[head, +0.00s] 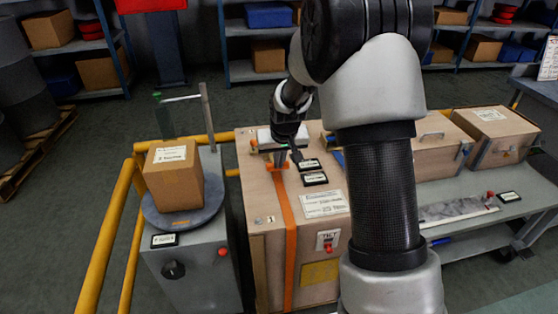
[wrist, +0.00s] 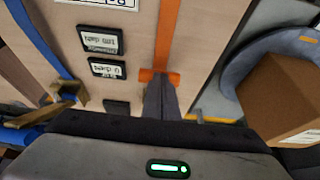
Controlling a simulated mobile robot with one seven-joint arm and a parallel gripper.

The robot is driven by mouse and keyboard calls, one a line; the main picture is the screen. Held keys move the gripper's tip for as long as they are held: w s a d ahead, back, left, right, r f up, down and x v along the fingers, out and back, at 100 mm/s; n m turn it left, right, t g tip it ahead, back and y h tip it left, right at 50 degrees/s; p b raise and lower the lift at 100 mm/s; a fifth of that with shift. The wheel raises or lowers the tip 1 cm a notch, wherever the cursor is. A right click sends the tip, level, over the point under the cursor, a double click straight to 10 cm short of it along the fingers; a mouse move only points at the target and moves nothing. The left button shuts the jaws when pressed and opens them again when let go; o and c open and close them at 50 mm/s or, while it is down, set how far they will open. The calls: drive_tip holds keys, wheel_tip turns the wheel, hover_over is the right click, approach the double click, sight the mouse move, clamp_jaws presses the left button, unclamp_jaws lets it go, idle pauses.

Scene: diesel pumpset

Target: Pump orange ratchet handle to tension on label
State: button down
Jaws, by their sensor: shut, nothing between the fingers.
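A wooden crate (head: 262,248) stands in the middle of the head view with an orange strap (head: 288,235) running over its top and down its front. The strap shows in the wrist view (wrist: 168,35) too. An orange ratchet part (wrist: 160,76) sits across the strap there. My gripper (head: 280,158) is above the crate top at the strap; in the wrist view its fingers (wrist: 161,95) are shut, with tips at the orange part. Whether they touch it I cannot tell. Two dark label plates (head: 310,165) (head: 315,178) lie beside the strap; their text is too small to read surely.
More wooden crates (head: 492,130) stand on a bench at right. In the wrist view, a blue strap with a brass-coloured buckle (wrist: 68,93) lies left of the fingers.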

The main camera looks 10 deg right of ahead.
drive_tip(key=shift+s+f, duration=0.4)
drive_tip(key=shift+f, duration=0.25)
wheel_tip(320, 180, up, 6)
drive_tip(key=w+p, duration=0.1)
drive_tip(key=p, duration=0.3)
drive_tip(key=s+r, duration=0.3)
drive_tip(key=s, duration=0.5)
drive_tip(key=shift+s+r+p, duration=0.2)
drive_tip(key=shift+s+p, duration=0.1)
